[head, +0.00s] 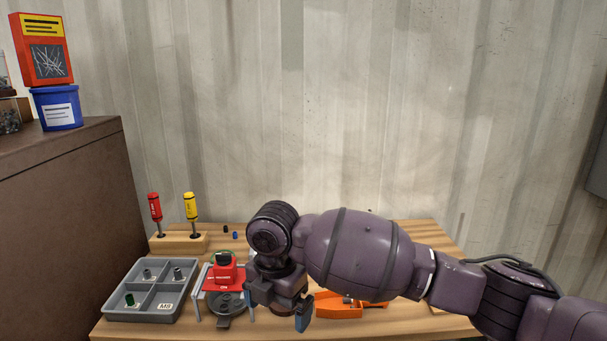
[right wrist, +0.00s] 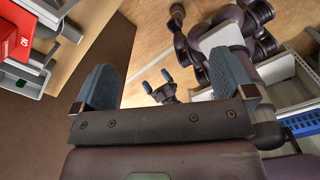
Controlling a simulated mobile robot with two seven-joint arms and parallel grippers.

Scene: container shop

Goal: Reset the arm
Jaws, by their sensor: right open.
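My right arm comes in from the right in the head view and reaches over the wooden table. Its gripper (head: 282,315) points down near the table's front, just right of the red device. In the right wrist view the two blue fingers of this gripper (right wrist: 160,82) stand wide apart with nothing between them. In that view a second, smaller gripper with two blue tips set apart, my left gripper (right wrist: 157,82), shows farther off and looks empty. The left gripper does not show in the head view.
A grey divided tray (head: 113,307) sits at the table's left, beside a red device (head: 224,272). A wooden block (head: 178,243) holds a red and a yellow screwdriver. An orange tray (head: 340,307) lies right of the gripper. A brown cabinet (head: 60,220) stands left.

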